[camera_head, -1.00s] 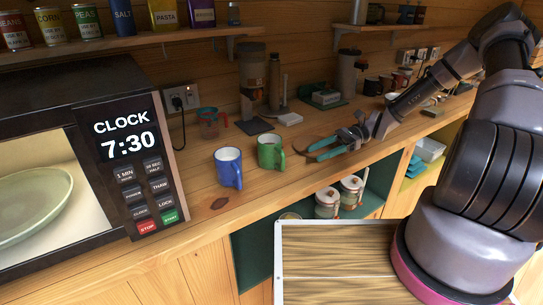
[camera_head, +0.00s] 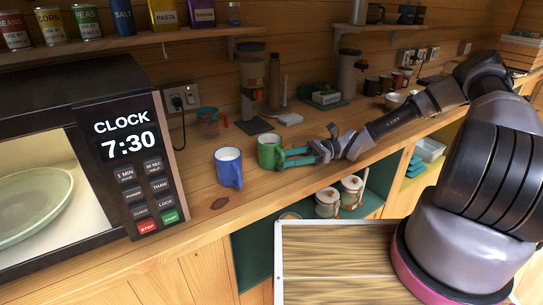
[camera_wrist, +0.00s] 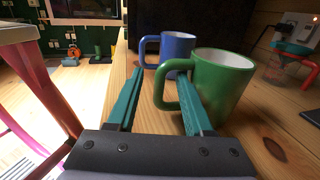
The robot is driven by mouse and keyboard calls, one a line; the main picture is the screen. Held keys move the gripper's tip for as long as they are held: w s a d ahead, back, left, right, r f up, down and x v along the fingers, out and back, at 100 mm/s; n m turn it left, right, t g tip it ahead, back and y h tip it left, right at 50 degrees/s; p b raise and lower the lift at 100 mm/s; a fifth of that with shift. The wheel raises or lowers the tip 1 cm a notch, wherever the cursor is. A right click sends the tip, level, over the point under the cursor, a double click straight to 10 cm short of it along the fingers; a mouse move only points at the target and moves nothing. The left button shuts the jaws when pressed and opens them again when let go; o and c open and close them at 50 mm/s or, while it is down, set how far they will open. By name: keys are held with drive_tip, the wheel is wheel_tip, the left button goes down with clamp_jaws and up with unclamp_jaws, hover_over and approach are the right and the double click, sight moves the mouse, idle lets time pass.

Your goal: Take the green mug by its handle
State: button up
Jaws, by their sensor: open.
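The green mug (camera_head: 269,151) stands upright on the wooden counter, to the right of a blue mug (camera_head: 228,167). In the wrist view the green mug (camera_wrist: 222,82) is at centre right, with its handle (camera_wrist: 165,88) pointing left. My gripper (camera_head: 284,158) is at the right side of the green mug. In the wrist view its teal fingers (camera_wrist: 160,98) are spread, with the handle between them. The right finger's tip reaches into the handle's opening by the mug body; I cannot tell whether it touches. The blue mug (camera_wrist: 175,48) stands just beyond.
A microwave (camera_head: 85,150) stands on the left of the counter. A measuring cup with a red handle (camera_head: 209,122) is behind the mugs. A dark pad (camera_head: 254,126) and canisters (camera_head: 252,75) are near the wall. The counter's front edge runs below the mugs.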

drive_tip(key=shift+x, duration=0.85)
clamp_jaws()
idle(0.8)
